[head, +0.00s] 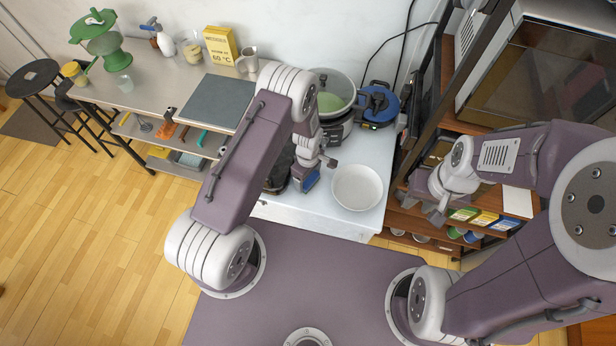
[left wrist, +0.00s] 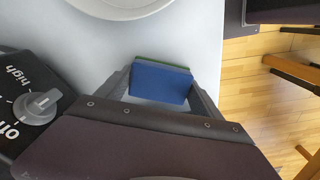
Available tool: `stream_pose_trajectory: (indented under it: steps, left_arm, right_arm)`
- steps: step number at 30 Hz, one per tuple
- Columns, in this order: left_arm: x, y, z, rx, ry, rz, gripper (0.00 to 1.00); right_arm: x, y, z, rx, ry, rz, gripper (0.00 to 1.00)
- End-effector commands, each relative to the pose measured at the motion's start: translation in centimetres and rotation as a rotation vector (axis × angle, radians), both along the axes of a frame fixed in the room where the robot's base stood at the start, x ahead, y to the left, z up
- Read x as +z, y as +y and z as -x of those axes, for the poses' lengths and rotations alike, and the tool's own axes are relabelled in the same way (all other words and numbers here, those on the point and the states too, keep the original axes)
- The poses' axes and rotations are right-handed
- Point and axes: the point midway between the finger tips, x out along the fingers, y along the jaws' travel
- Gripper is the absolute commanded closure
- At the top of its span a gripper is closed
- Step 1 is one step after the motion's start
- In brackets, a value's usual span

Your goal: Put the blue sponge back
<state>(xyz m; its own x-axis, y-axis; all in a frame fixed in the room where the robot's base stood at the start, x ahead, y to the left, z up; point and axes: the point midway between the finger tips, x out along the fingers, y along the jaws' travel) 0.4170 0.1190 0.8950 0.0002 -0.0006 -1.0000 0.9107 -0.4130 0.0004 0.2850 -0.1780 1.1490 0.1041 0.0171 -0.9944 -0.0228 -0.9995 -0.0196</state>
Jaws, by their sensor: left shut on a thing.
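The blue sponge (head: 310,181) shows as a small blue patch at my left gripper (head: 317,172), over the white counter between the black appliance and the white bowl. In the left wrist view the sponge (left wrist: 160,82) is blue with a green edge on its far side, and sits between the two fingers of the left gripper (left wrist: 163,88). That gripper is shut on it. Whether the sponge touches the counter is not clear. My right gripper (head: 432,196) is near the brown shelf at the right; its finger opening is too unclear to judge.
The white bowl (head: 357,188) stands right of the sponge. A black appliance with a knob (left wrist: 38,104) is close on the left.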

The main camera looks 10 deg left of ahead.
Motion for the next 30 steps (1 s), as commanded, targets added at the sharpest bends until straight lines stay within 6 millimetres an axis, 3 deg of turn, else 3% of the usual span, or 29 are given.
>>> stream_pose_trajectory:
  steps: [22,23,24,25,30]
  left_arm:
    - [-0.68,0.0,-0.02,0.0,-0.001,0.0,0.56]
    - [-0.59,0.0,-0.02,0.0,-0.001,0.0,0.16]
    - [-0.57,0.0,-0.02,0.0,-0.001,0.0,0.04]
    - [-0.57,0.0,-0.02,0.0,-0.001,0.0,0.0]
    - [-0.57,-0.01,-0.02,0.0,0.0,0.0,0.0]
  right_arm:
    - [-0.72,0.0,-0.01,0.0,0.0,0.0,0.72]
    - [-0.62,0.0,0.0,0.0,0.0,0.0,0.72]
    - [-0.6,0.0,0.0,0.0,0.0,0.0,0.72]
    - [-0.6,0.0,0.0,0.0,0.0,0.0,0.72]
    - [-0.6,0.0,0.0,0.0,0.0,0.0,0.72]
